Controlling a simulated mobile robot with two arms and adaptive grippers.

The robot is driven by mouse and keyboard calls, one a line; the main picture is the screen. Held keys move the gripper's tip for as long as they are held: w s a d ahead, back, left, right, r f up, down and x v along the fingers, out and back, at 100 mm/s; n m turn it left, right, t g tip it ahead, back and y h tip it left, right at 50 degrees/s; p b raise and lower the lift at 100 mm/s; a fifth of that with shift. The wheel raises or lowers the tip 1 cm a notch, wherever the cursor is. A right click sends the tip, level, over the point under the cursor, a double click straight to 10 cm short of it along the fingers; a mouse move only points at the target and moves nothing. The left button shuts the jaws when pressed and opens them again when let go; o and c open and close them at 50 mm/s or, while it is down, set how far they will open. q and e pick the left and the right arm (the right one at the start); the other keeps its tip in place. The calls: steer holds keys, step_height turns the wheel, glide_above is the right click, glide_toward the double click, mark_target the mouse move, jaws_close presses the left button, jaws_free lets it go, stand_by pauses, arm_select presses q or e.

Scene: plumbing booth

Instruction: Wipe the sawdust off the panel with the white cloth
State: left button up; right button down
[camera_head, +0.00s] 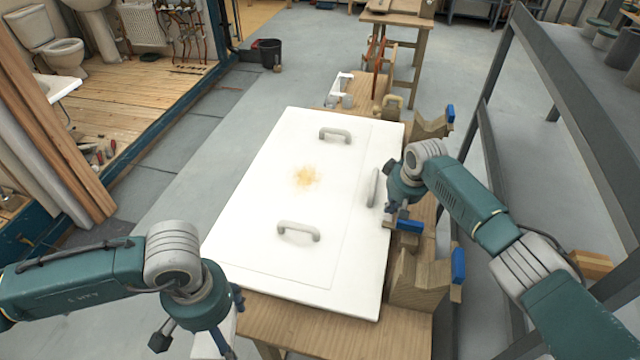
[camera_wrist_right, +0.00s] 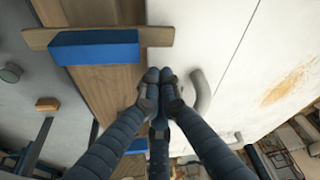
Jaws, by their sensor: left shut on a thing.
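The white panel (camera_head: 250,200) lies flat on a wooden bench. A yellow-brown patch of sawdust (camera_head: 306,177) is on its middle; the patch also shows at the right of the right wrist view (camera_wrist_right: 287,86). My left gripper (camera_head: 232,335) is low at the panel's near left corner, shut on a white thing (camera_head: 206,343) that looks like the cloth, mostly hidden by the gripper. My right gripper (camera_wrist_right: 159,75) has its fingertips together, with nothing seen between them. It is above the panel's right edge, beside a grey handle (camera_wrist_right: 200,92).
Grey handles stand up from the panel at the far side (camera_head: 335,134), near side (camera_head: 298,232) and right side (camera_head: 373,187). Wooden blocks with blue parts (camera_head: 458,266) line the bench's right side. A dark metal rack (camera_head: 490,165) stands at the right. Floor left of the bench is clear.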

arm_select(q)
step_height(320, 180, up, 6)
steer(key=p, duration=0.6)
arm_select(e)
step_height(320, 180, up, 6)
step_height(320, 180, up, 10)
stand_by(0.7)
steer(key=shift+s, duration=0.1)
